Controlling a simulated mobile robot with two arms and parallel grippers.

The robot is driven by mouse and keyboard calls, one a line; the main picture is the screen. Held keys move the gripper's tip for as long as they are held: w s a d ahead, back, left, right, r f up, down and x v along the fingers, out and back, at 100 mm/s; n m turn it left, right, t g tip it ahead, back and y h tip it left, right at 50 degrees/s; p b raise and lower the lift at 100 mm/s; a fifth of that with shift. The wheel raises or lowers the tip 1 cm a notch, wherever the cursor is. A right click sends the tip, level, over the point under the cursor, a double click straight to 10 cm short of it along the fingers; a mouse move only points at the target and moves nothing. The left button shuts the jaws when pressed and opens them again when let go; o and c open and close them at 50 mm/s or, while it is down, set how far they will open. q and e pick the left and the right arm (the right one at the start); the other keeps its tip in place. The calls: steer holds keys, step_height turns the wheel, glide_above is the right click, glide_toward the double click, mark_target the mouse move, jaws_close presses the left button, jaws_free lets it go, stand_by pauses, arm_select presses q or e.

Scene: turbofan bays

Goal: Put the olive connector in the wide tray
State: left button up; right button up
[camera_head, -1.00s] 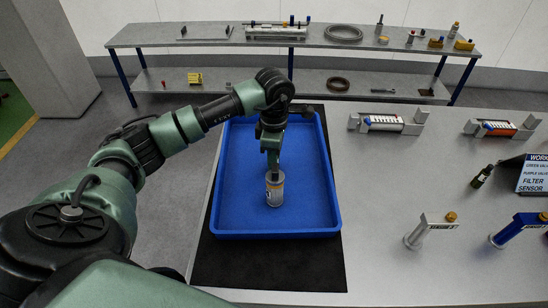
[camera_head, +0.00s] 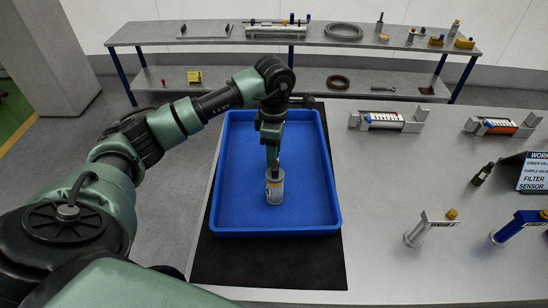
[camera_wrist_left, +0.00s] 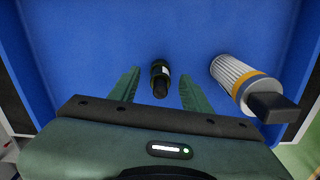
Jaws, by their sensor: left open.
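My left gripper (camera_head: 272,158) points down over the blue wide tray (camera_head: 226,180); its two green fingers are apart in the left wrist view. A small dark connector (camera_wrist_left: 160,78) with a pale band is in the tray, seen between the fingertips with a gap on both sides. Its colour looks near black there, so I cannot tell if it is olive. The gripper hides it in the head view. A dark olive connector-like piece (camera_head: 482,174) with a pale band is on the table at the right. My right gripper is not in view.
A filter canister (camera_head: 275,190) with a yellow band is in the tray, close to the gripper; its black handle shows in the wrist view (camera_wrist_left: 272,107). Sensors (camera_head: 431,228), racks (camera_head: 388,122) and a sign (camera_head: 533,174) stand on the table. The tray's sides are clear.

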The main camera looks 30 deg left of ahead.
arm_select(q)
step_height(320, 180, up, 10)
steer(key=shift+b, duration=0.9)
